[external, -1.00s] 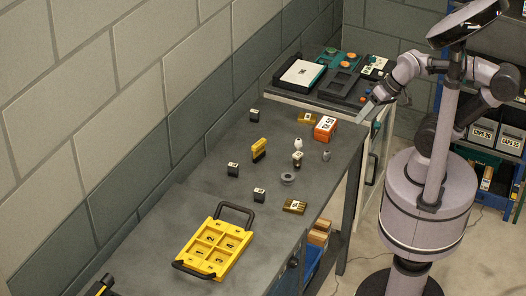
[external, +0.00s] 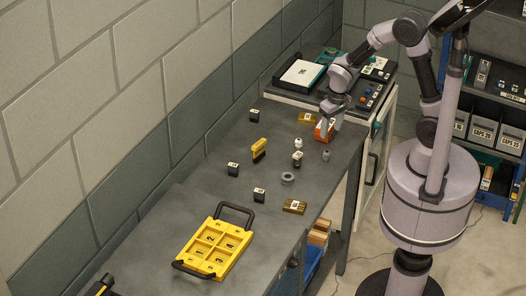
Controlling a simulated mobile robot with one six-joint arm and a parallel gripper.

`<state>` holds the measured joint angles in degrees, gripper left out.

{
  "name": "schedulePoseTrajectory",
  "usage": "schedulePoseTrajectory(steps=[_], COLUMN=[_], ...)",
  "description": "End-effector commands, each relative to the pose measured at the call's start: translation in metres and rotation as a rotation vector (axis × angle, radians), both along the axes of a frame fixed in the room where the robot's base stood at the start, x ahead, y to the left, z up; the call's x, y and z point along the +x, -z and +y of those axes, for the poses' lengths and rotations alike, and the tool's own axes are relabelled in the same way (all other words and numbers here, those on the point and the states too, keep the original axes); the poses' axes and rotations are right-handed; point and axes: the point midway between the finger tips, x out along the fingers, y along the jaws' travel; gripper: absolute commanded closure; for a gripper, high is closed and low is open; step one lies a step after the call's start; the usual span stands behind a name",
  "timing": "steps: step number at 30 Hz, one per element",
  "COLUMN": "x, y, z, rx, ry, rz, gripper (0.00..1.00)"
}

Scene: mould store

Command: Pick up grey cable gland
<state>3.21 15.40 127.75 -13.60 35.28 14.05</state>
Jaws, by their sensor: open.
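A small grey upright piece (external: 326,155), which looks like the grey cable gland, stands on the dark bench near its right edge. It is too small to make out in detail. My gripper (external: 330,126) is open and points down, over or beside the orange box (external: 319,135), a little behind the grey piece. I see nothing held between the fingers. The gripper partly hides the box, and the gap between them is hard to judge.
A white-topped piece (external: 298,144), a dark piece with a pale top (external: 297,159) and a grey ring (external: 287,178) stand nearby. Several dark labelled blocks, a yellow-and-black piece (external: 259,149) and a yellow tray (external: 241,235) share the bench. The front middle has free room.

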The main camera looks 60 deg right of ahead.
Motion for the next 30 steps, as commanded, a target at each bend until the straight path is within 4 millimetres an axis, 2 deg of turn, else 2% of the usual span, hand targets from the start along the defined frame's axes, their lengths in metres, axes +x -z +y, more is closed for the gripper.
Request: schedulePoseTrajectory(steps=[1, 3, 6, 11, 18, 24, 26, 30], x=[0.001, 0.003, 0.005, 0.006, 0.007, 0.008, 0.008, 0.008], y=[0.022, 0.039, 0.055, 0.067, 0.112, 0.112, 0.112, 0.112], z=[-0.001, -0.001, -0.002, -0.002, 0.001, 0.0, 0.0, 0.0], rx=[0.001, 0.0, 0.0, 0.0, 0.001, 0.001, 0.001, 0.001], ry=[0.001, 0.0, 0.001, 0.0, 0.0, 0.001, 0.001, 0.001], rz=[0.004, 0.003, 0.002, 0.001, 0.002, -0.001, -0.001, -0.001], gripper=[0.46, 0.46, 0.46, 0.46, 0.46, 0.46, 0.56, 0.84])
